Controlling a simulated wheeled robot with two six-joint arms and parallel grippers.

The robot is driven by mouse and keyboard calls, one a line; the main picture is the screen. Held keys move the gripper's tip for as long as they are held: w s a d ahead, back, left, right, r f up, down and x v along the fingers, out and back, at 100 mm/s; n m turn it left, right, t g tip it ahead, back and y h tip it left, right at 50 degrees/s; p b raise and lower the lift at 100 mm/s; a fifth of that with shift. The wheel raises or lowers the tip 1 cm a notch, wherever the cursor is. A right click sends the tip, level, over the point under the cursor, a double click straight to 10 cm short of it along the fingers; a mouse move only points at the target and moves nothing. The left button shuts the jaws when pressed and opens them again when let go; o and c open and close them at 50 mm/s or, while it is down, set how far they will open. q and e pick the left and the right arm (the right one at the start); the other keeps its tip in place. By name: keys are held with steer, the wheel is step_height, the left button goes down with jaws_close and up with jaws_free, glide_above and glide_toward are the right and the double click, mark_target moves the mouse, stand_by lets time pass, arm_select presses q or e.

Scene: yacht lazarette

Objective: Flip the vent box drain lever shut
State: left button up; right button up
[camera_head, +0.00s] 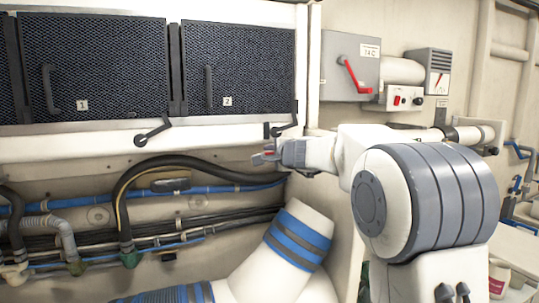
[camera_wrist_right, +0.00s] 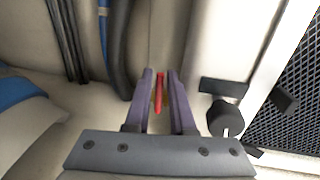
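The vent box (camera_head: 220,130) is a white housing with two dark mesh doors, marked 1 and 2. My right gripper (camera_head: 264,158) is just below its lower edge, near the right end. In the right wrist view its two fingers (camera_wrist_right: 160,88) are apart. A small red lever (camera_wrist_right: 159,92) shows in the gap between them, with narrow gaps on both sides; I cannot tell how deep it sits. In the head view only a bit of red shows at the fingers, and the rest of the lever is hidden. My left gripper is not in view.
Black latch handles (camera_head: 153,131) stick out below the doors; one is close above my right gripper. A black hose (camera_head: 150,165) and blue pipes run behind. A thick white pipe with blue bands (camera_head: 285,222) rises below. A grey switch box (camera_head: 349,66) has another red lever.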

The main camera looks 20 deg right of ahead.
steer(key=s+r+b, duration=0.1)
steer(key=s+r, duration=0.1)
steer(key=s, duration=0.8)
steer(key=shift+s+d, duration=0.15)
steer(key=s+a+f+n+g+y, duration=0.35)
steer(key=s+a+f+n, duration=0.35)
steer(key=a, duration=0.4)
steer(key=s+a+f+n+g+y, duration=0.2)
steer(key=s+a+f+n+g, duration=0.3)
steer(key=a+f, duration=0.6)
steer(key=s+a+f+n+g+h, duration=0.1)
steer(key=s+a+f+n+g, duration=0.15)
steer(key=s+f+n, duration=0.35)
steer(key=s+a+f+n+g, duration=0.1)
steer(key=s+a+f+g, duration=0.15)
steer(key=s, duration=0.65)
steer(key=s+d+f+n+g+h, duration=0.2)
steer(key=s+d+f+n+h, duration=0.2)
steer(key=s, duration=0.5)
step_height(320, 180, down, 3)
steer(key=shift+s+d+r+n, duration=0.2)
steer(key=shift+d+n, duration=0.5)
steer(key=shift+n, duration=0.4)
steer(key=shift+w, duration=0.1)
